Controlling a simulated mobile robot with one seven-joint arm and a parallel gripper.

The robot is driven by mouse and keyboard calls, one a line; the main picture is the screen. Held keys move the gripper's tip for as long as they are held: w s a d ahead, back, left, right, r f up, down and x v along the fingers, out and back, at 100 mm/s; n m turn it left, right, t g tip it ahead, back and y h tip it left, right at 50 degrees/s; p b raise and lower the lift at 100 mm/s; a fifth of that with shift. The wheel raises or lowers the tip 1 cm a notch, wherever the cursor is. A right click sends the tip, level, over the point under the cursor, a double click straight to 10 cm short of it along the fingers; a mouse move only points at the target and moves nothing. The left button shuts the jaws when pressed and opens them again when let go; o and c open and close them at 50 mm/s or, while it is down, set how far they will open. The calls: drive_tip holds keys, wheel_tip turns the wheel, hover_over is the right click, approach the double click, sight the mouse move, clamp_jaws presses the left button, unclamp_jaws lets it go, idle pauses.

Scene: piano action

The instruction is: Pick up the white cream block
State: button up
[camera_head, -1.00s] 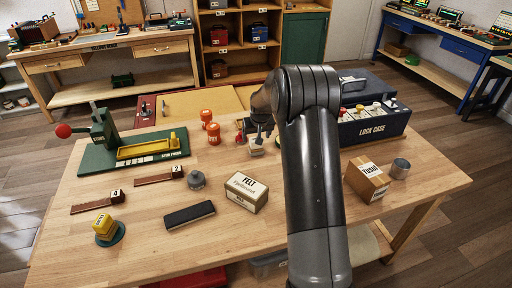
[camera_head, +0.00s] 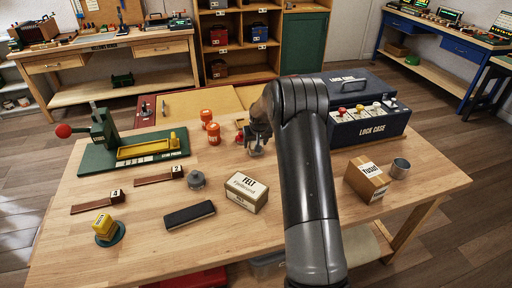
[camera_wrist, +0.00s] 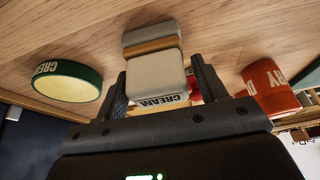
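The white cream block (camera_wrist: 156,72) is between my gripper's two fingers in the wrist view. It has a pale grey-white body, a tan band and a CREAM label facing me. My gripper (camera_wrist: 160,68) has one finger on each side of it. A narrow gap shows at the right finger, with red behind it; the left finger is very close to the block or touching it. In the head view my gripper (camera_head: 257,148) is low over the middle of the workbench and mostly hides the block.
A green round CREAM holder (camera_wrist: 67,80) is left of the fingers in the wrist view, and a red-orange canister (camera_wrist: 271,90) is right. In the head view the blue lock case (camera_head: 368,127) and felt box (camera_head: 246,192) are near my arm.

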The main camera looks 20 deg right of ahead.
drive_tip(key=c, duration=0.8)
drive_tip(key=shift+r, duration=0.1)
